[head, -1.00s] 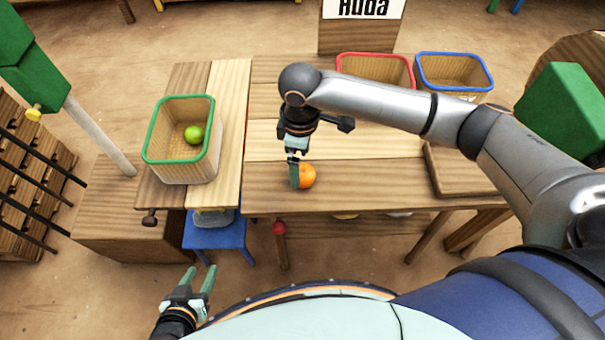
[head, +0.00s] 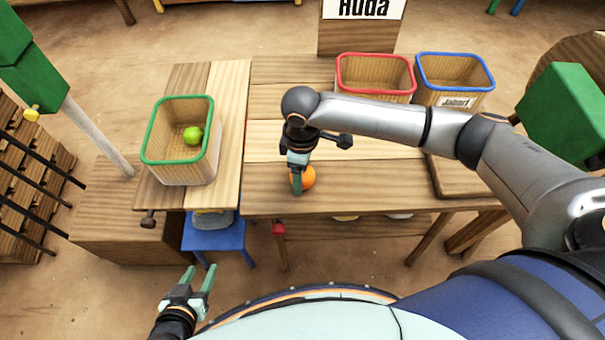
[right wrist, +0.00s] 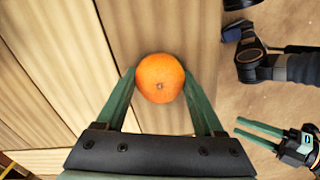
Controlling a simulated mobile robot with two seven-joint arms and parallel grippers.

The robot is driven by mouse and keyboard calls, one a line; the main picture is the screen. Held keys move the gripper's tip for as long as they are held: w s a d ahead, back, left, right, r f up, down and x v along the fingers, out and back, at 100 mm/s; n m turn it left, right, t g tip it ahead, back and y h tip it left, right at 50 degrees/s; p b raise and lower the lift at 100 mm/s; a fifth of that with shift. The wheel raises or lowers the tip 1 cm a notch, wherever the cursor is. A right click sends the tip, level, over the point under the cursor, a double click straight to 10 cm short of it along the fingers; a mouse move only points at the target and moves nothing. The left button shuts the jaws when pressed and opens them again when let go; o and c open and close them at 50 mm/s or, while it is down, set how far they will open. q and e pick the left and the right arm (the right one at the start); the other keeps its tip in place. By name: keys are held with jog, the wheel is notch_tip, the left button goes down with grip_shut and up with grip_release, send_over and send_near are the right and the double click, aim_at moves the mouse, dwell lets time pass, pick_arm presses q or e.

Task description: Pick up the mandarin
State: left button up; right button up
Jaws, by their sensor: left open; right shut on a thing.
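The mandarin (head: 309,177) is a small round orange fruit on the wooden table, near its front edge. It also shows in the right wrist view (right wrist: 160,78) between the two green fingers. My right gripper (head: 297,182) comes down from above and is shut on the mandarin, with a finger on either side of it. The mandarin is partly hidden by a finger in the head view. My left gripper (head: 201,279) is open and empty, low in front of the table and away from the fruit.
A green-rimmed basket (head: 156,158) with a lime (head: 193,135) stands at the left. A red-rimmed basket (head: 375,71) and a blue-rimmed basket (head: 453,73) stand at the back right. A wooden board (head: 462,178) lies at the right. The table's middle (head: 265,135) is clear.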

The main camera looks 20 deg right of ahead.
jog(key=c, duration=0.7)
jog(key=shift+r, duration=0.1)
